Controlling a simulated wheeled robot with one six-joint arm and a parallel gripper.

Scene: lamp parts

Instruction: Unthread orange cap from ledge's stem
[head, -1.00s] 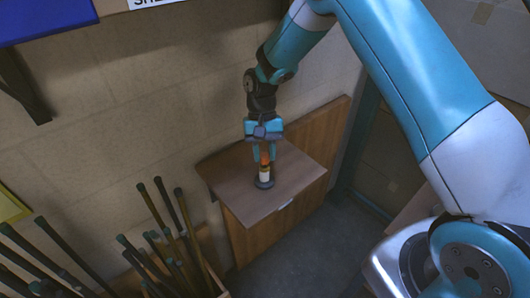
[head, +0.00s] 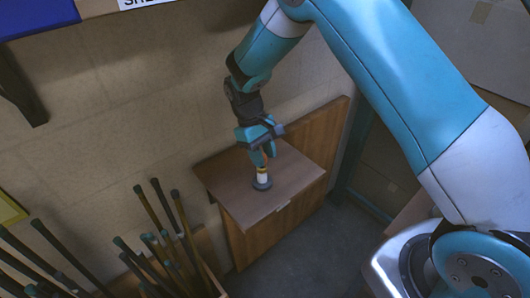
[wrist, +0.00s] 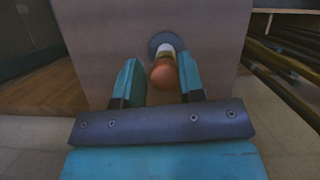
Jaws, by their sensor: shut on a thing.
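The orange cap (wrist: 163,74) sits between my gripper's two teal fingers in the wrist view. In the head view the cap (head: 265,161) is mostly covered by the fingers. My gripper (head: 263,157) is shut on the cap from above. Under the cap is a short white stem (head: 262,173), with a yellowish band beside the cap in the wrist view. The stem stands upright on a round dark grey base (head: 262,184), on the ledge's brown top (head: 225,184). The cap appears in line with the stem; the threads are hidden.
A blue shelf (head: 35,18) hangs at the upper left.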

